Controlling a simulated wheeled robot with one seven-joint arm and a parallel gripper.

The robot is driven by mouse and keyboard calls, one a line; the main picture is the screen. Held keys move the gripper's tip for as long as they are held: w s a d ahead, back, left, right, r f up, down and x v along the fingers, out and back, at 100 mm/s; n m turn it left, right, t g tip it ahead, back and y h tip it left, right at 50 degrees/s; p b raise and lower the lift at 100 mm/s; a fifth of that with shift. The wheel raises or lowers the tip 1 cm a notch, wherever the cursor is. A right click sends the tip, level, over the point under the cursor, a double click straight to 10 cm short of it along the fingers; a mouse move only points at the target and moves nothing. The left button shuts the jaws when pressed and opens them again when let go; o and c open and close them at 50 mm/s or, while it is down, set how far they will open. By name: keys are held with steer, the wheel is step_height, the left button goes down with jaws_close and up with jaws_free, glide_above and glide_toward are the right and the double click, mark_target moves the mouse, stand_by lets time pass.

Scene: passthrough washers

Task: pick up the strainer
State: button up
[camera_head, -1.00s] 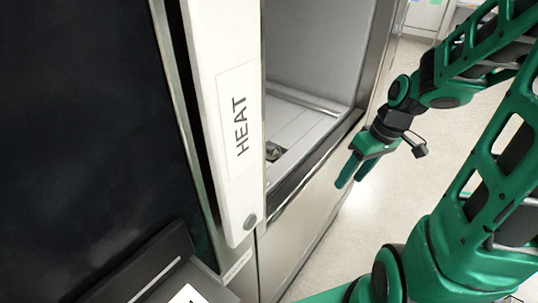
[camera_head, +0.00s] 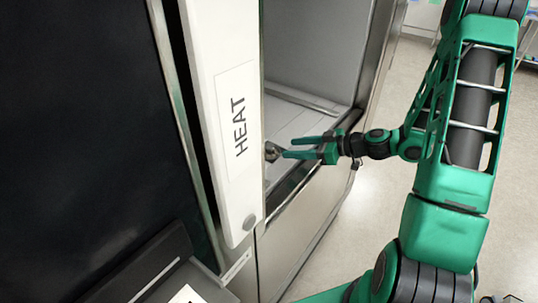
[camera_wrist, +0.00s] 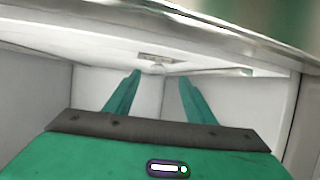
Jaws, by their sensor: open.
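The strainer (camera_head: 271,152) is a small, dark, metallic thing on the light floor of the open washer chamber. It is partly hidden behind the white HEAT panel. My gripper (camera_head: 290,148) reaches in over the chamber's front edge from the right, its two green fingers open and pointing left at the strainer. The fingertips appear close to it in the picture; contact cannot be told. In the wrist view, a small grey metallic piece (camera_wrist: 158,60), likely the strainer, shows just beyond and between the open fingers (camera_wrist: 160,75). Nothing is between the fingers.
The white HEAT panel (camera_head: 236,130) stands upright to the left of the opening. The chamber's metal front edge (camera_head: 300,185) runs below my gripper. The steel side frame (camera_head: 382,55) bounds the opening on the right. Clear floor (camera_head: 385,190) lies right of the washer.

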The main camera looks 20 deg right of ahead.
mark_target(272, 145)
steer(key=x, duration=0.5)
steer(key=shift+w+r+x, duration=0.1)
steer(key=shift+r+x, duration=0.1)
steer(key=shift+x, duration=0.7)
steer(key=shift+w+r+x, duration=0.15)
steer(key=shift+x, duration=0.75)
steer(key=shift+w+r+x, duration=0.1)
steer(key=shift+r+x, duration=0.1)
steer(key=shift+x, duration=0.65)
steer(key=c, duration=1.2)
